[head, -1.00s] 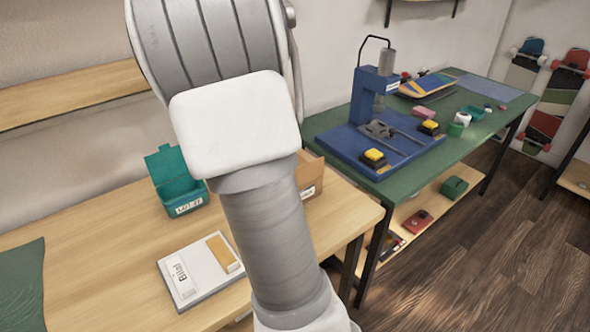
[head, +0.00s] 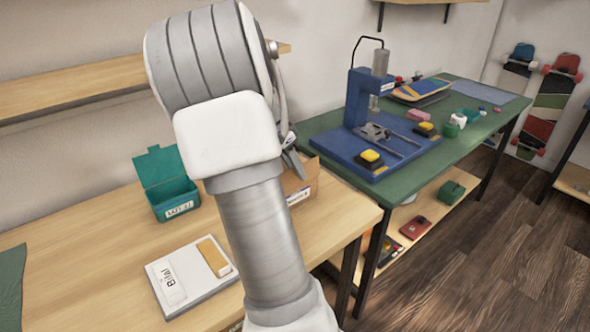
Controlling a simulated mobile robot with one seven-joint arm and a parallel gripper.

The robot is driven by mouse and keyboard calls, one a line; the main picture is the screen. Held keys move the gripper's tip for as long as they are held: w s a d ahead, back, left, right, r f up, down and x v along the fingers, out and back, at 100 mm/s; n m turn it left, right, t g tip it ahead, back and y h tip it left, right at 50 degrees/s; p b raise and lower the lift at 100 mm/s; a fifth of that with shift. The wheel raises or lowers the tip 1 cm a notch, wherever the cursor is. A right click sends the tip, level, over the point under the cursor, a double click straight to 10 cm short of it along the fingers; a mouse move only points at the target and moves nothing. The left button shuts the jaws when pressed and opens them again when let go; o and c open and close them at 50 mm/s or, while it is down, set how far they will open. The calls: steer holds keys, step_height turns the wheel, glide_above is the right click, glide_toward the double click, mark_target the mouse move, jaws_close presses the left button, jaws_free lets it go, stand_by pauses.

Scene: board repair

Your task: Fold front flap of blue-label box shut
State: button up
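A brown cardboard box (head: 305,182) stands on the wooden table, right of my arm. A small white label with some blue shows low on its front. My arm hides its left part, so I cannot make out the front flap or whether it is open. Part of my gripper (head: 294,162) shows as a grey piece pointing down beside my forearm, at the box's upper left. I cannot tell whether it touches the box. The fingertips are not clear, and I cannot see whether they are open or shut.
A teal bin (head: 174,196) with a raised lid stands left of my arm. A white and orange case (head: 190,275) lies in front of it. A green workbench (head: 345,187) with a blue press (head: 362,100) stands close on the right. Bare tabletop (head: 95,245) lies at the left.

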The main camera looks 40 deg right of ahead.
jaws_close()
stand_by(1.4)
